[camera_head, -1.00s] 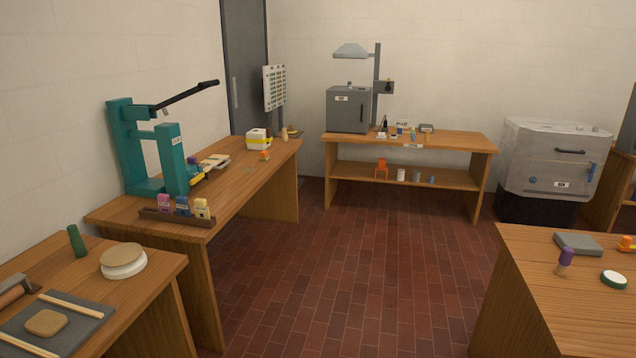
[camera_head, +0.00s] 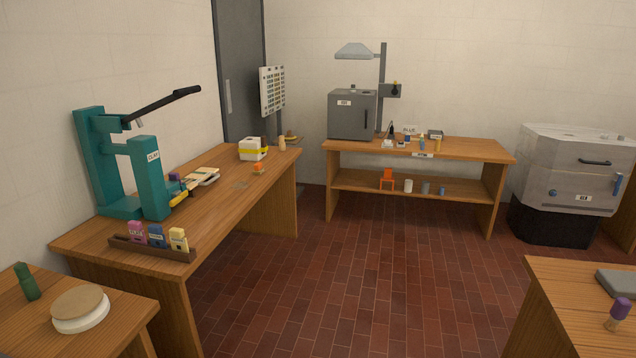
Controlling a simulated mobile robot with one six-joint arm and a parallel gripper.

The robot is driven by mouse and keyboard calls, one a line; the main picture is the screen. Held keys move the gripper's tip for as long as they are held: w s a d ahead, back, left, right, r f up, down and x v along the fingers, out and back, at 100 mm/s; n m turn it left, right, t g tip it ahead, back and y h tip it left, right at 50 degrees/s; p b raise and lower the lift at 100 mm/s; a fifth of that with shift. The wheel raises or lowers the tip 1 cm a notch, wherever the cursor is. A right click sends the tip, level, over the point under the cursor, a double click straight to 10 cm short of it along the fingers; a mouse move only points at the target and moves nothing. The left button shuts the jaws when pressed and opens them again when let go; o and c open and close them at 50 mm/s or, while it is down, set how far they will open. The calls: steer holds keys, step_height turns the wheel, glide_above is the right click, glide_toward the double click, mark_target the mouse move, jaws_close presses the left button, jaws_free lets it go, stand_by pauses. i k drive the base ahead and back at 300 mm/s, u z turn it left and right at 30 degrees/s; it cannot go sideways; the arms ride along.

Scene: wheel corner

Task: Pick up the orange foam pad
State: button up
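I cannot pick out the orange foam pad for certain. A small orange item (camera_head: 258,168) sits on the left wooden table (camera_head: 222,198), in front of a white box with a yellow band. An orange stand-like object (camera_head: 387,179) is on the lower shelf of the back bench. Both are too small to tell whether either is foam. My gripper is not in view.
The back bench (camera_head: 470,147) holds a grey box (camera_head: 352,115). A kiln (camera_head: 570,175) is at right. Red floor (camera_head: 370,280) between the tables is clear.

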mark_target(258, 169)
steer(key=u, duration=0.05)
steer(key=i, duration=4.45)
steer(key=u, duration=0.9)
